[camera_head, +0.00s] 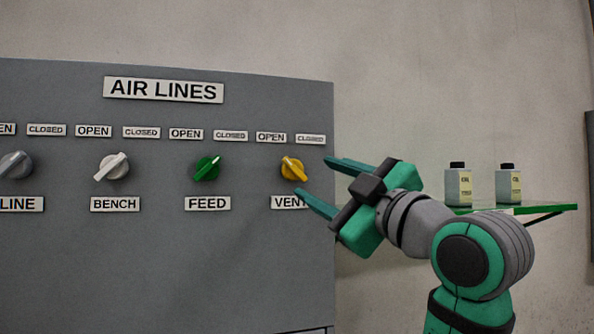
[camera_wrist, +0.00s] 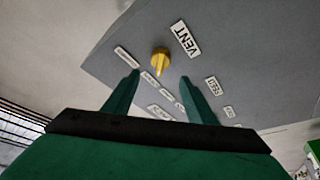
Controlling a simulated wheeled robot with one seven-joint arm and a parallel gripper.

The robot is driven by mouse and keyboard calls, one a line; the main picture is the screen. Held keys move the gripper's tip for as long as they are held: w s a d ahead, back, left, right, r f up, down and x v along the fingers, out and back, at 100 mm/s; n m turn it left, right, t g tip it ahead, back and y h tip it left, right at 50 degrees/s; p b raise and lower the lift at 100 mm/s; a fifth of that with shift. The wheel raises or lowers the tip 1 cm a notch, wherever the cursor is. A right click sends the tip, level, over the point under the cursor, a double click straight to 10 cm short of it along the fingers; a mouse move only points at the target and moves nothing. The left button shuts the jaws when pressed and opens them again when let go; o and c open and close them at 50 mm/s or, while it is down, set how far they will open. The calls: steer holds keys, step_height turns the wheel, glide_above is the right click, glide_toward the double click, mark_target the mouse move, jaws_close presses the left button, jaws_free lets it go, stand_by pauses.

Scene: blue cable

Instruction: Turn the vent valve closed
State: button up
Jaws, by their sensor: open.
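The vent valve (camera_head: 293,168) is a yellow knob with a bar handle on the grey panel, above the VENT label (camera_head: 288,202). Its bar slants from upper left to lower right, the upper end leaning toward the OPEN label (camera_head: 271,138). The CLOSED label (camera_head: 311,139) is at upper right. My gripper (camera_head: 315,178) is open and empty, just right of the knob, its fingers pointing at the panel. In the wrist view the yellow knob (camera_wrist: 160,57) lies ahead, beyond the gap between the fingertips (camera_wrist: 159,77). I see no contact with it.
The green feed knob (camera_head: 207,168), white bench knob (camera_head: 112,167) and a grey line knob (camera_head: 15,165) are in the same row to the left. The wall between panel and shelf is bare.

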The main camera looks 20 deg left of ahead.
mark_target(295, 169)
steer(key=x, duration=0.8)
steer(key=shift+w+a, duration=0.15)
steer(key=shift+a, duration=0.15)
steer(key=shift+w, duration=0.15)
steer(key=c, duration=1)
